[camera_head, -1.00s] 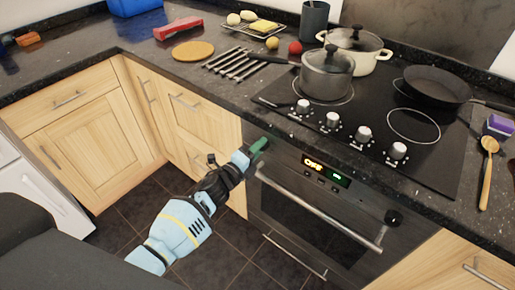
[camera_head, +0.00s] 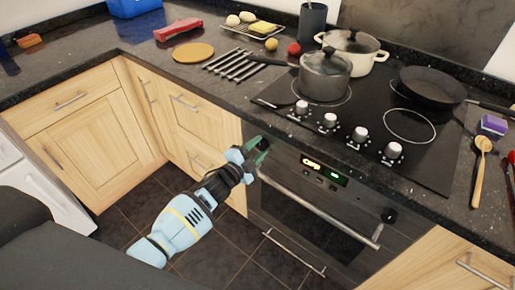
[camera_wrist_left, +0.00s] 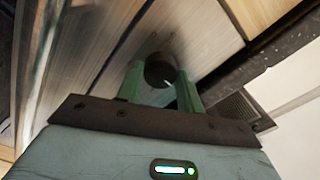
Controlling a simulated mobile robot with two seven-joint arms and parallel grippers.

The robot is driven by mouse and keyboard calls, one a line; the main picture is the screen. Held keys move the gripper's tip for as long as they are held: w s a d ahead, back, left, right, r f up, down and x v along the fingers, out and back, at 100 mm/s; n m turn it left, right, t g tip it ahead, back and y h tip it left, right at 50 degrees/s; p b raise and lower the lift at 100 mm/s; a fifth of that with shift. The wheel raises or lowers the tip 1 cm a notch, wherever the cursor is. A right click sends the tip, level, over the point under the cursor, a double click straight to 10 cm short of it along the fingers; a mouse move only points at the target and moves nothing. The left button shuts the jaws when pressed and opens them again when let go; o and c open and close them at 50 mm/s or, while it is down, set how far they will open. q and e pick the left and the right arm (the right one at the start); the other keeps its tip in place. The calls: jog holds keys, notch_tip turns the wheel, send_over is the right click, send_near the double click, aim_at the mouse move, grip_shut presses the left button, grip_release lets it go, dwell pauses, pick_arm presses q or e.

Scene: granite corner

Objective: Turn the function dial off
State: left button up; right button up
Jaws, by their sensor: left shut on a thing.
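The oven's left dial (camera_head: 262,142), a dark round knob, sits at the left end of the control panel, beside the lit display (camera_head: 323,171). My left gripper (camera_head: 258,151) is at this dial, with its green fingers on either side of it. The left wrist view shows the dark dial (camera_wrist_left: 160,70) between the two green fingertips (camera_wrist_left: 160,82), held by them. The display shows orange text, too small to read surely, and green digits. A second dark dial (camera_head: 389,215) is at the panel's right end, untouched. My right gripper is not in view.
The oven door handle (camera_head: 320,208) runs just below the panel, close to my left gripper. Above are several hob knobs (camera_head: 360,134), a lidded pot (camera_head: 325,75), a cream pot (camera_head: 352,52) and a frying pan (camera_head: 432,85). Wooden cabinets (camera_head: 90,130) stand left; floor before them is clear.

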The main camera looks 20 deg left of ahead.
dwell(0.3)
pick_arm(q)
jog(key=o, duration=1)
jog(key=shift+s, duration=0.1)
jog(key=v, duration=0.7)
jog(key=shift+s+a+p, duration=0.15)
jog(key=shift+s+p, duration=0.15)
jog(key=shift+p, duration=0.05)
